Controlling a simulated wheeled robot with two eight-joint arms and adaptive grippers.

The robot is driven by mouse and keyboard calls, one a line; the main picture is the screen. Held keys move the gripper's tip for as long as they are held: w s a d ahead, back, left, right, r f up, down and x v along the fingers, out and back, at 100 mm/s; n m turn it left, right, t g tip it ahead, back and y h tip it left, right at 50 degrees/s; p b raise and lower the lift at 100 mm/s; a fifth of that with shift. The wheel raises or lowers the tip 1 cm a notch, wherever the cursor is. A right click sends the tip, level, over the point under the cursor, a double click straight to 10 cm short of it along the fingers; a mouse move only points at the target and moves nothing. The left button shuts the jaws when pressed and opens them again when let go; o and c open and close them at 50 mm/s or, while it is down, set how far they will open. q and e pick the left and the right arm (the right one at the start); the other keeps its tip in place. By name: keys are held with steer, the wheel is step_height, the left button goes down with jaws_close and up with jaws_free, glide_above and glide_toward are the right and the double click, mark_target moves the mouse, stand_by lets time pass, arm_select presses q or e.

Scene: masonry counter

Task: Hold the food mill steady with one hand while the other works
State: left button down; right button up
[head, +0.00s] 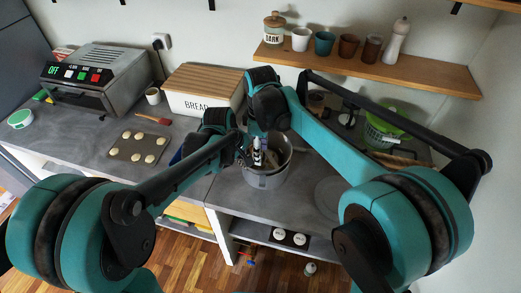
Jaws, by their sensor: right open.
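A grey metal pot-like vessel (266,181), which looks like the food mill, stands upright on the grey counter near the middle of the head view. My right gripper (259,157) points down over its opening, open, with its fingertips at or inside the rim. I cannot tell whether they touch anything in it. My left gripper (241,154) is at the left side of the vessel, close to its rim. It is small, dark and partly hidden by its own arm, so its fingers cannot be made out. The inside of the vessel is mostly hidden.
A wooden-lidded bread box (203,104) stands behind my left arm. A toaster oven (101,72), a tray of dough rounds (138,146) and a red-handled brush (153,118) are left. A green basket-like item (382,133) is right. A grey plate (329,195) lies right of the vessel.

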step_height(320, 180, up, 7)
stand_by(0.6)
steer(key=shift+c, duration=0.4)
steer(key=r+n, duration=0.1)
steer(key=n, duration=0.1)
steer(key=a+r+n+y, duration=0.1)
steer(key=n, duration=0.1)
steer(key=w+a+r+n+y, duration=0.1)
steer(key=shift+n+g, duration=0.3)
steer(key=shift+n, duration=0.1)
steer(key=shift+f, duration=4.85)
jaws_close()
